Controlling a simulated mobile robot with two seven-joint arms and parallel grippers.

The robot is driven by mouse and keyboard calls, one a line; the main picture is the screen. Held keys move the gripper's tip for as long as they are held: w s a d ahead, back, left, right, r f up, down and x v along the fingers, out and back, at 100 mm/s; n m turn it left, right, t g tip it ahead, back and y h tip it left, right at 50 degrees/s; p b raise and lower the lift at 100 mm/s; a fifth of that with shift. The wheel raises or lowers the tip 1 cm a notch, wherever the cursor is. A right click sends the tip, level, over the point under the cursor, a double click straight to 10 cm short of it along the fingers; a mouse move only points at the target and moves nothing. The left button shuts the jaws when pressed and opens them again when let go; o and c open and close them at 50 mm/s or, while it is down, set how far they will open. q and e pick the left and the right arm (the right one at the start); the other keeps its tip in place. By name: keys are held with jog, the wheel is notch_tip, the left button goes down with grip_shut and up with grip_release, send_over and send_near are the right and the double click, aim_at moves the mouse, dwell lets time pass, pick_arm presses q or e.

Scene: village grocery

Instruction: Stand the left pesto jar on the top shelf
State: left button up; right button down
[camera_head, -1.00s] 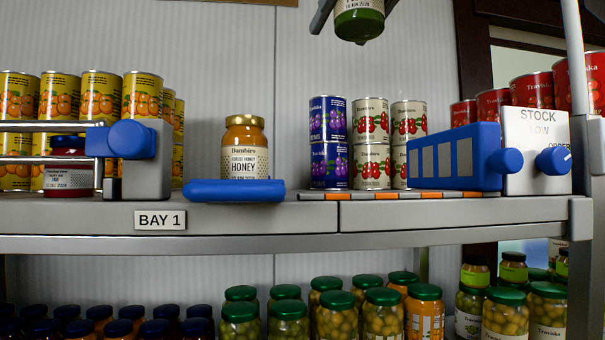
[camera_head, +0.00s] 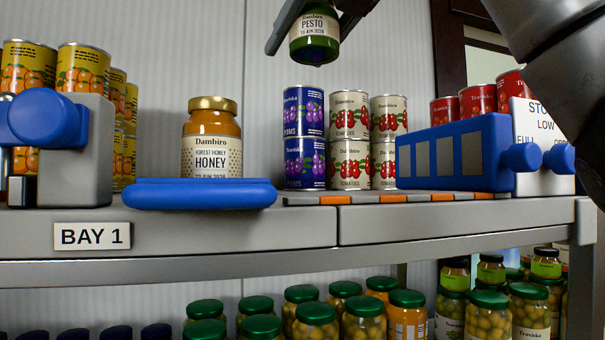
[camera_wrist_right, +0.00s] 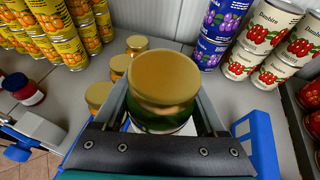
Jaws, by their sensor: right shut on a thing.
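The pesto jar (camera_head: 315,42) is green glass with a pale label reading PESTO. It hangs upright at the top of the head view, above the shelf (camera_head: 250,232) marked BAY 1 and clear of it. My right gripper (camera_head: 318,14) is shut on the jar, with a dark finger on each side. In the right wrist view the jar's gold lid (camera_wrist_right: 165,78) sits between the fingers, with green glass below it. The lid's top is cut off in the head view. My left gripper is not in view.
A honey jar (camera_head: 211,140) stands behind a blue ledge (camera_head: 200,194). Plum tins (camera_head: 304,110) and tomato tins (camera_head: 350,160) stand right of it, with a blue slotted panel (camera_head: 450,155) further right. Bare shelf shows between honey and plums.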

notch_tip(320, 180, down, 12)
jog(key=shift+r+b, duration=0.2)
jog(key=shift+b, duration=0.8)
jog(key=shift+f, duration=2.55)
jog(key=shift+f+b, duration=0.2)
jog(key=shift+b, duration=0.1)
grip_release()
jog(key=shift+r, duration=0.15)
jog(key=b+v, duration=0.2)
jog(key=v, duration=1)
